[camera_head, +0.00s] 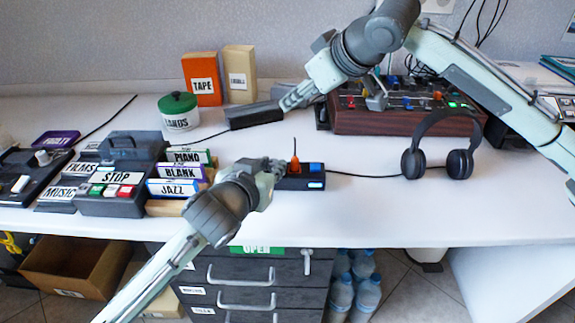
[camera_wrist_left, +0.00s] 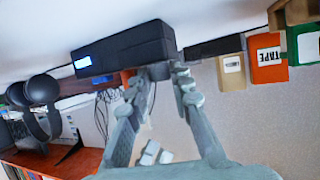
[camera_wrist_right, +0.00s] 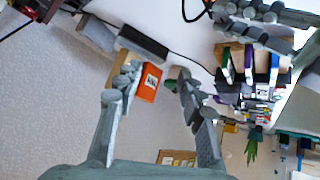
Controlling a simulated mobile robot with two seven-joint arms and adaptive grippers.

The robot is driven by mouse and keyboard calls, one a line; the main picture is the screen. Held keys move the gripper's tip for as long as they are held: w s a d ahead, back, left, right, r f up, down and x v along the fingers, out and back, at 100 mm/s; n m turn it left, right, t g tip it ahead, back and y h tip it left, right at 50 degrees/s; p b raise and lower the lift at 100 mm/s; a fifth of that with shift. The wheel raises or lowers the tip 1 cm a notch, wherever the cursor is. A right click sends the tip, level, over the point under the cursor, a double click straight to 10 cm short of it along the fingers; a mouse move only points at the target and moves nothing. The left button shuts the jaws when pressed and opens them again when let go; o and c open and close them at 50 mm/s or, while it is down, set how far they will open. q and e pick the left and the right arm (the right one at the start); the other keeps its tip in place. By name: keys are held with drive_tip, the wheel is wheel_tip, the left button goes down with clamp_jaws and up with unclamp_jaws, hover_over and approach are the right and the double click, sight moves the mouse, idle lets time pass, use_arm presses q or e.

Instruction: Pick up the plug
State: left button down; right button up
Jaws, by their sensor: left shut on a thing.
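Headphones (camera_head: 440,145) and a mixer (camera_head: 405,112) stand to the right. A stop-button box (camera_head: 110,195) and labelled cases (camera_head: 180,172) stand left. The table front between strip and headphones is clear.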

drive_tip(key=w+a+r+n+t+y, duration=0.3)
drive_tip(key=w+a+r+n+t, duration=0.1)
drive_tip(key=r, duration=0.6)
drive_tip(key=w+a+r+n+t+y, duration=0.3)
drive_tip(key=w+a+r+y, duration=0.1)
drive_tip(key=r, duration=0.5)
drive_tip(key=s+a+r+n+g+y, duration=0.6)
drive_tip(key=s+a+n+g+y, duration=0.3)
drive_tip(key=n, duration=0.9)
drive_tip(key=s+a+f+n+g+h, duration=0.2)
drive_tip(key=s+a+n+g, duration=0.1)
drive_tip(key=s+n+g, duration=0.15)
drive_tip(key=n+h, duration=1.2)
drive_tip(key=h, duration=0.7)
hover_over(295, 158)
drive_tip(key=shift+g, duration=0.45)
wheel_tip(295, 158, down, 29)
drive_tip(key=shift+s+f, duration=0.1)
drive_tip(key=shift+s, duration=0.05)
drive_tip(key=f, duration=0.6)
drive_tip(key=shift+w+f, duration=0.15)
drive_tip(key=shift+w, duration=0.05)
clamp_jaws()
